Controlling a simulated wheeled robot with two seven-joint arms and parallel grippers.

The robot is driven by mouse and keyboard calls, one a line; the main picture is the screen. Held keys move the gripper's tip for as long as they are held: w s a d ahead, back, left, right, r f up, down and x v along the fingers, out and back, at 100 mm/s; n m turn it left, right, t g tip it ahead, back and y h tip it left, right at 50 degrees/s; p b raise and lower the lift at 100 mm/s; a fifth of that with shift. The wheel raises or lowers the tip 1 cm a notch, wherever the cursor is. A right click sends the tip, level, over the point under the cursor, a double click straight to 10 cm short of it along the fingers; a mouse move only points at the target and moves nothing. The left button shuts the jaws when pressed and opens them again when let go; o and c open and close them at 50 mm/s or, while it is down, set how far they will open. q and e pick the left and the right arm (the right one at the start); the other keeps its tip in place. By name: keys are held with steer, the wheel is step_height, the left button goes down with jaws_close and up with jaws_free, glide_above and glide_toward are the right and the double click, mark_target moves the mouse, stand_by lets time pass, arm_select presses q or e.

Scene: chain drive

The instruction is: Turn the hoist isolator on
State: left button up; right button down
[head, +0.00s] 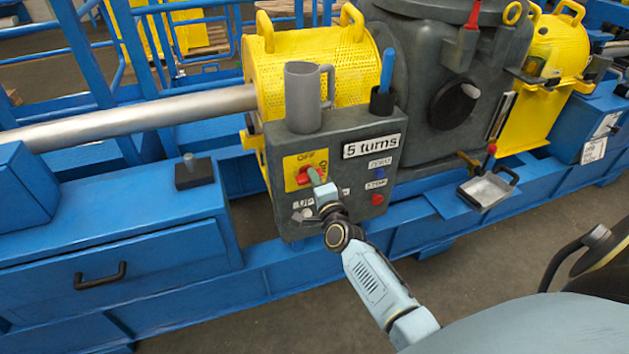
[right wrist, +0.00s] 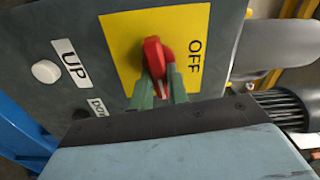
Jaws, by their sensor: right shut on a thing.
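The isolator is a red rotary knob (head: 303,177) on a yellow plate (head: 292,162) on the front of the grey control box. My right gripper (head: 315,176) is shut on the knob. In the right wrist view its two green fingers (right wrist: 160,88) lie either side of the red knob (right wrist: 153,58). The knob's white-marked end lies between the fingers, roughly a quarter turn from the OFF label (right wrist: 195,47). My left gripper is not in view.
The box (head: 350,150) also bears a white button (head: 303,215), a blue button (head: 380,173) and a red button (head: 377,199). A grey mug (head: 303,98) and a blue-handled tool (head: 382,100) stand on top. A blue frame lies below.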

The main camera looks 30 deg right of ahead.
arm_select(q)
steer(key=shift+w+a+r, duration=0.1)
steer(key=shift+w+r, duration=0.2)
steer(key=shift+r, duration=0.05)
arm_select(e)
steer(key=shift+f+m, duration=0.1)
steer(key=shift+m, duration=0.6)
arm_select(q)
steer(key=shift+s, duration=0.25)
arm_select(e)
steer(key=c, duration=1.4)
jaws_free()
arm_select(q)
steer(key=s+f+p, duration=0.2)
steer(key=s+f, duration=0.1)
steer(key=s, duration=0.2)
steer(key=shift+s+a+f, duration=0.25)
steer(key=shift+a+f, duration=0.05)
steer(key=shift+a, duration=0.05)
arm_select(e)
steer(key=shift+o, duration=0.2)
steer(key=v, duration=1.3)
steer(key=shift+s, duration=0.2)
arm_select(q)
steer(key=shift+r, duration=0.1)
